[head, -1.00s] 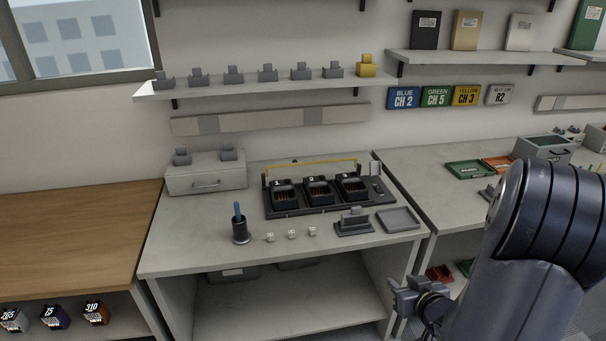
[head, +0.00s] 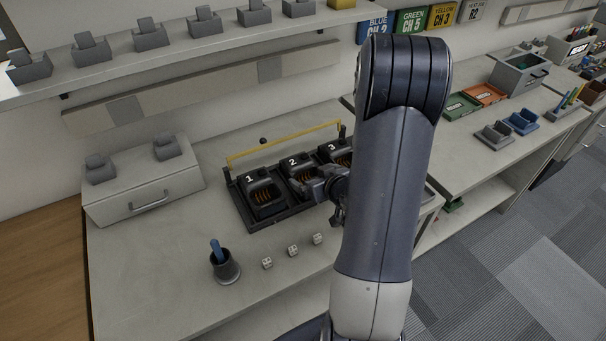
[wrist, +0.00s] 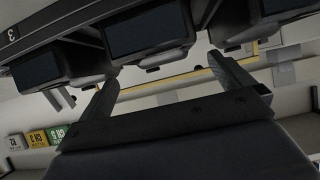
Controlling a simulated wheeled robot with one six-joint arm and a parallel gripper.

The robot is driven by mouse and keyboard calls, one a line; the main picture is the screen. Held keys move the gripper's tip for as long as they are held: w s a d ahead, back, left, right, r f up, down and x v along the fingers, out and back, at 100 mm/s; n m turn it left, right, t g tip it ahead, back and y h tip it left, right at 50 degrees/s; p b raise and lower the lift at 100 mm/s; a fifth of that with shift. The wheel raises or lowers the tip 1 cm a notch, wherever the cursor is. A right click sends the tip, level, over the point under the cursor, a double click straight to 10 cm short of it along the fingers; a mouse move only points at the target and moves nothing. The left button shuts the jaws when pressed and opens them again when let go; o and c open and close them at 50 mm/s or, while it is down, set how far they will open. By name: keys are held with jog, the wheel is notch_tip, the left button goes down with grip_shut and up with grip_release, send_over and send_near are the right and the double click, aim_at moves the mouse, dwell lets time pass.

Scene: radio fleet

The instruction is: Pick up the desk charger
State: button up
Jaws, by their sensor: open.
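A black charger bank with bays marked 1, 2 and 3 (head: 264,200) stands on the grey bench, with a yellow rail behind it. A smaller grey desk charger stood in front of the bank's right end in the earlier head view; my arm now hides that spot. My gripper (head: 337,207) is in front of bays 2 and 3 in the head view, partly hidden by my arm. In the wrist view my gripper (wrist: 162,72) is open with nothing between its fingers. The bank's dark bays (wrist: 145,32) fill the top of that view.
A grey drawer box (head: 145,195) is at the left. Grey cradles (head: 150,36) line the overhead shelf. Bare bench lies between the box and the cup.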

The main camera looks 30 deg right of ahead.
aim_at(304, 171)
jog(key=shift+f+p+x, duration=0.25)
jog(key=shift+p+x, duration=0.15)
jog(key=shift+x, duration=2.2)
jog(key=shift+s, duration=0.1)
jog(key=c, duration=1.1)
